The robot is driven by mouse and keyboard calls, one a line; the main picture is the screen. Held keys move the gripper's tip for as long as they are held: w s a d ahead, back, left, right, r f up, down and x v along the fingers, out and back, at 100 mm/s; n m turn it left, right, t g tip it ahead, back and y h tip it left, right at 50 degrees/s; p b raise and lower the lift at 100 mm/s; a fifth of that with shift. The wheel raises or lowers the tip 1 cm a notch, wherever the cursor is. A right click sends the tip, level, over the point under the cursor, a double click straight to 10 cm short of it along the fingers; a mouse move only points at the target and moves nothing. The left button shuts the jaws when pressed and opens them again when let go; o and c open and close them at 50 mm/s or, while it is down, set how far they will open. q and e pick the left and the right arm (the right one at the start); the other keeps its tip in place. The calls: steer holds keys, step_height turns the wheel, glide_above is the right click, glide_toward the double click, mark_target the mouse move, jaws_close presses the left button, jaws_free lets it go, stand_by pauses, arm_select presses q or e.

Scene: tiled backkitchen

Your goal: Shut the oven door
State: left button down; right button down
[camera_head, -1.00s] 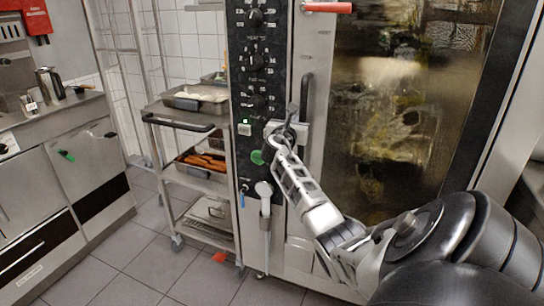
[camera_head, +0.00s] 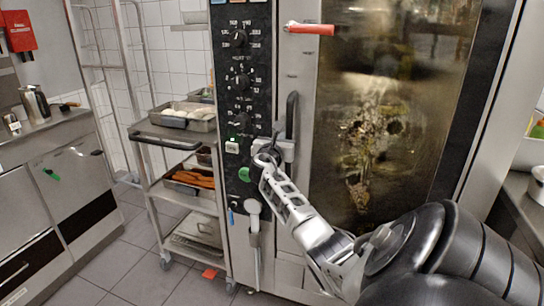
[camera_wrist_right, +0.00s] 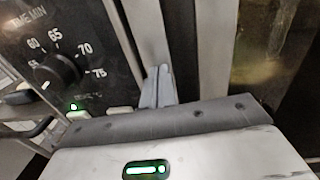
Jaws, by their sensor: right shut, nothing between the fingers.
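The oven door (camera_head: 385,120) has a large dark glass pane in a pale metal frame and fills the right of the head view. Its dark vertical handle (camera_head: 291,115) is at the door's left edge, beside the black control panel (camera_head: 243,85). The door looks about flush with the panel; I cannot tell whether a small gap is left. My right gripper (camera_head: 268,155) is at the lower end of the handle, near the seam between panel and door. In the right wrist view its fingers (camera_wrist_right: 160,88) are together and empty; contact is unclear. My left gripper is out of view.
A trolley (camera_head: 177,139) with food trays stands left of the oven. Steel counters (camera_head: 70,180) are further left, with grey tiled floor (camera_head: 135,265) between. Another counter edge is at far right.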

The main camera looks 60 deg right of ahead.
steer(key=w+v, duration=0.1)
steer(key=v, duration=1.2)
steer(key=shift+w+a+p, duration=0.15)
steer(key=shift+a+p, duration=0.25)
steer(key=shift+p, duration=0.05)
steer(key=shift+f, duration=0.1)
steer(key=s+a+f+m+t+y, duration=0.1)
steer(key=a+f+m+t+y, duration=0.15)
steer(key=a+f+y, duration=0.6)
steer(key=s+a+f+m+t+y, duration=0.2)
steer(key=a+f+m+y, duration=0.15)
steer(key=a+f, duration=0.95)
steer(key=s+a+f+m+y, duration=0.1)
steer(key=s+a+m+y, duration=0.3)
steer(key=a, duration=0.7)
steer(key=s+a+f+m+y, duration=0.1)
steer(key=s+a+m+y, duration=0.3)
steer(key=s+a+m, duration=0.4)
steer(key=a+m, duration=0.1)
steer(key=a, duration=0.2)
steer(key=shift+s, duration=0.2)
steer(key=shift+d, duration=0.1)
